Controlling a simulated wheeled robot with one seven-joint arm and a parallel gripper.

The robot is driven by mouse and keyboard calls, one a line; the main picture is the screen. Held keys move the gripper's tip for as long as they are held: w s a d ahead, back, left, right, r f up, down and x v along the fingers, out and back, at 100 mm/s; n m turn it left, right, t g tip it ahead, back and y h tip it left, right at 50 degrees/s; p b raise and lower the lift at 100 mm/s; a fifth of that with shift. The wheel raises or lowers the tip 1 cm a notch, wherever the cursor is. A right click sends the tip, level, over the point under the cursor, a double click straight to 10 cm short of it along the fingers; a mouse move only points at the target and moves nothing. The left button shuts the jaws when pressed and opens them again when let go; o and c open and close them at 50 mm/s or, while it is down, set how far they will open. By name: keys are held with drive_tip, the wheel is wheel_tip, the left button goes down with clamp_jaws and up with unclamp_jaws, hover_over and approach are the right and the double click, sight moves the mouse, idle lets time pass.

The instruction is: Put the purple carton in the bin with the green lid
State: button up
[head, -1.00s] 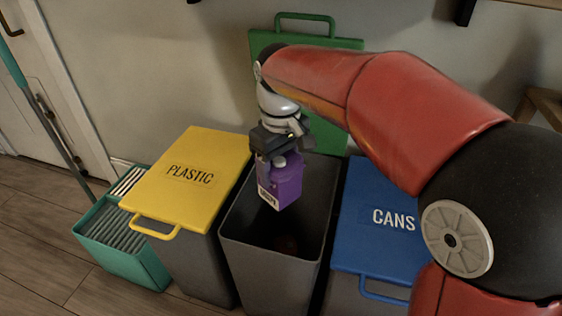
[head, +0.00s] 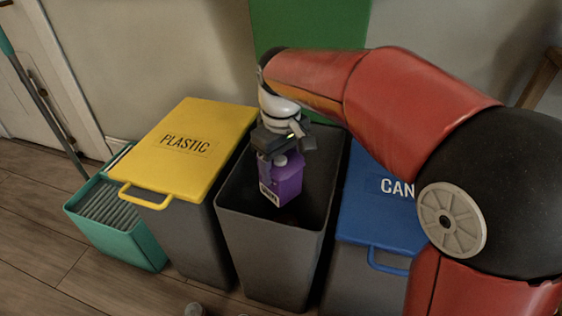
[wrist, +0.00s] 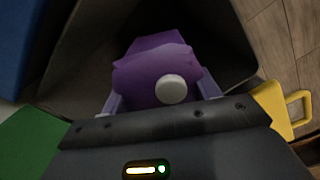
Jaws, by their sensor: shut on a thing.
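The purple carton (head: 284,180) has a white cap and a pale label on its side. My gripper (head: 280,158) is shut on its upper part and holds it roughly upright. The carton hangs over the open mouth of the middle grey bin (head: 270,232), whose green lid (head: 307,60) stands raised at the back. In the wrist view the carton (wrist: 158,62) sits between the fingers of my gripper (wrist: 162,100), with the dark bin inside around it. The bin floor is mostly hidden.
A bin with a yellow PLASTIC lid (head: 190,145) stands left, closed. A bin with a blue CANS lid (head: 378,215) stands right, partly hidden by my arm. A teal ridged bucket (head: 118,225) with a mop handle stands far left.

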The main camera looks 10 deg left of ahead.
drive_tip(key=o, duration=1.1)
drive_tip(key=shift+c, duration=0.2)
drive_tip(key=shift+r, duration=0.1)
wheel_tip(320, 180, up, 8)
drive_tip(key=shift+f+p, duration=0.15)
drive_tip(key=shift+p, duration=0.9)
drive_tip(key=shift+d, duration=0.25)
drive_tip(key=s+d+r+m+t+p, duration=0.1)
drive_tip(key=s+d+r+m+p, duration=0.15)
drive_tip(key=d, duration=0.55)
drive_tip(key=s+d+r+m+t+p, duration=0.2)
drive_tip(key=s+d+r+m, duration=0.1)
drive_tip(key=d, duration=0.5)
drive_tip(key=s+d+f+m+t+p, duration=0.2)
drive_tip(key=s+d+m, duration=0.3)
drive_tip(key=s+d, duration=0.4)
drive_tip(key=shift+s+d+f+t+p, duration=0.15)
drive_tip(key=shift+d+f+t+p, duration=0.15)
drive_tip(key=shift+f+p, duration=0.1)
